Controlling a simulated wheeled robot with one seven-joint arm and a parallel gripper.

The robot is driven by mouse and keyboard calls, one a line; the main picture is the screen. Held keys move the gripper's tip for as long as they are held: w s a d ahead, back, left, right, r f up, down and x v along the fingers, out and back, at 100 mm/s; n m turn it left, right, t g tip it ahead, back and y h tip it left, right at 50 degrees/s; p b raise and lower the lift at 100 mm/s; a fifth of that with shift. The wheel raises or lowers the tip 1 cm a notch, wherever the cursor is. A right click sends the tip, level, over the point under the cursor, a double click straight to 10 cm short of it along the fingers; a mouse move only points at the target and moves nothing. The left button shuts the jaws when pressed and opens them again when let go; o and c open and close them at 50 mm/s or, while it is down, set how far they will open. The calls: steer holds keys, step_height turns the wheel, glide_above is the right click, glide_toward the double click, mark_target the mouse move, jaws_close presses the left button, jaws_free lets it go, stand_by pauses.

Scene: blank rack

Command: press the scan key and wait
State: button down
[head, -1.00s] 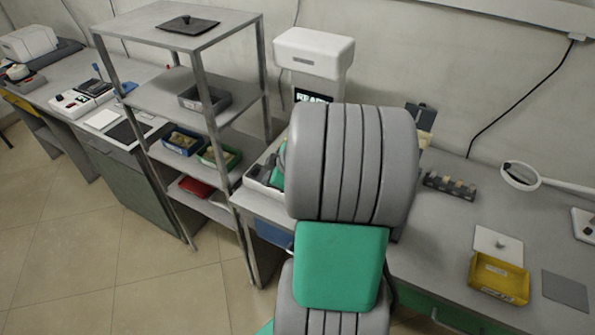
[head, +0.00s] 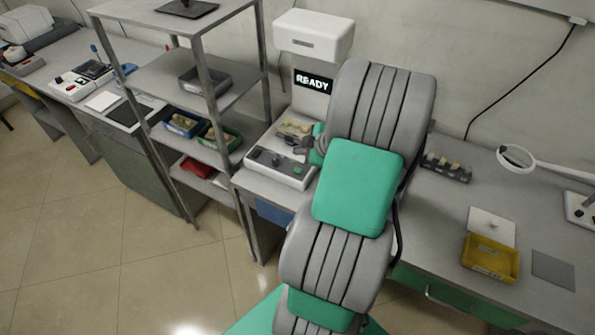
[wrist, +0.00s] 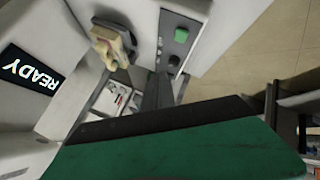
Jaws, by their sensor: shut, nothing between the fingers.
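The white scanner (head: 312,36) stands against the wall, and its black display (head: 313,83) reads READY. At the scanner's front is a grey key panel (head: 277,165). My gripper (head: 297,142) is shut and empty, above the back of the panel and apart from the green key. In the wrist view its dark fingers (wrist: 157,85) point toward the panel. Which key is the scan key cannot be read.
A tan cast (wrist: 112,42) sits on the scanner's stage. A metal shelf rack (head: 205,90) stands close on the left. On the right bench are a small block rack (head: 447,172), a yellow bin (head: 490,260) and a magnifier lamp (head: 516,157).

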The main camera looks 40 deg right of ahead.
steer(key=b, duration=0.3)
glide_above(300, 172)
step_height(300, 172, down, 5)
steer(key=shift+w+d+r, duration=0.1)
steer(key=shift+w, duration=0.05)
steer(key=shift+f, duration=0.45)
steer(key=shift+b, duration=0.3)
stand_by(0.9)
steer(key=shift+f+b, duration=0.45)
steer(key=shift+b, duration=0.25)
steer(key=shift+f+b, duration=0.45)
steer(key=shift+b, duration=0.15)
stand_by(0.5)
steer(key=shift+r, duration=0.9)
steer(key=shift+p, duration=0.3)
